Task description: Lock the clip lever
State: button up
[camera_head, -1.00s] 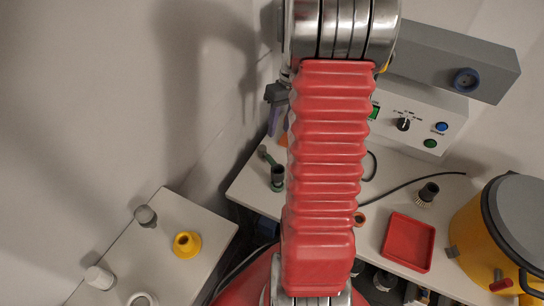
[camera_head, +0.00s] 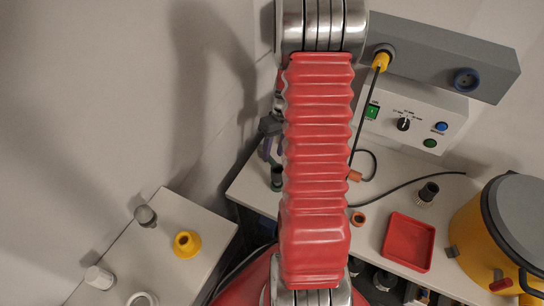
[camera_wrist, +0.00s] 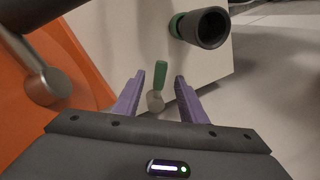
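A green lever (camera_wrist: 160,74) with a pale round end (camera_wrist: 155,101) shows in the wrist view, between the lines of my two fingers. I take it to be the clip lever. My gripper (camera_wrist: 159,77) is open, with a purple finger on each side of the lever. I cannot tell how far ahead of the fingertips the lever lies. In the head view my gripper (camera_head: 266,148) is over the bench's left end, and the lever is hidden there. A dark tube (camera_wrist: 210,29) with a green collar stands close by on the right; it also shows in the head view (camera_head: 277,180).
In the wrist view an orange surface (camera_wrist: 75,65) with a grey knob (camera_wrist: 44,86) is close on the left. The bench holds a red tray (camera_head: 409,242), a control box (camera_head: 415,120) and a yellow canister (camera_head: 475,230). A side table (camera_head: 170,255) holds a yellow funnel-like piece (camera_head: 186,244).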

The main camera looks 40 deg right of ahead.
jog(key=shift+a+f, duration=0.25)
jog(key=shift+f, duration=1.05)
jog(key=shift+c, duration=0.2)
grip_shut()
jog(key=shift+w+a, duration=0.1)
jog(key=shift+a, duration=0.15)
jog(key=shift+d, duration=0.25)
